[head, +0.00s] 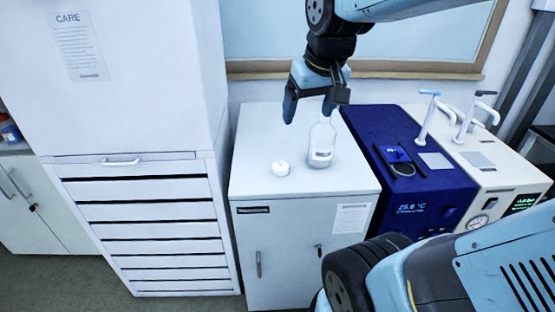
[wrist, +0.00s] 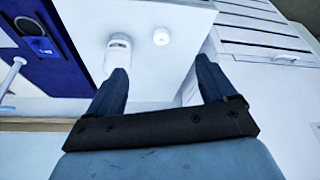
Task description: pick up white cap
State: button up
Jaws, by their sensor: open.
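The white cap (head: 281,168) is a small round disc lying on the white cabinet top (head: 257,133). It also shows in the wrist view (wrist: 161,36), beyond the fingertips. A clear bottle (head: 321,145) with a label stands upright just right of the cap in the head view. In the wrist view the bottle (wrist: 118,50) is left of the cap, partly hidden by a finger. My gripper (head: 311,105) is open and empty, above the cabinet top toward the back wall. In the wrist view, its fingers (wrist: 160,75) are spread apart.
A blue device (head: 400,200) with a display and a white device with taps (head: 480,150) stand to the right. A tall white drawer cabinet (head: 140,215) stands to the left. The cabinet top left and front of the cap is clear.

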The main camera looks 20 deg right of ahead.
jog(key=w+f+g, duration=0.2)
jog(key=w+f, duration=0.2)
jog(key=w, duration=0.5)
jog(key=n+g, duration=0.2)
send_over(280, 162)
notch_tip(280, 162, down, 8)
jog(key=f, duration=1.4)
jog(key=shift+w+d, duration=0.15)
jog(key=shift+w, duration=0.05)
jog(key=c, duration=1.1)
jog(key=shift+r, duration=0.1)
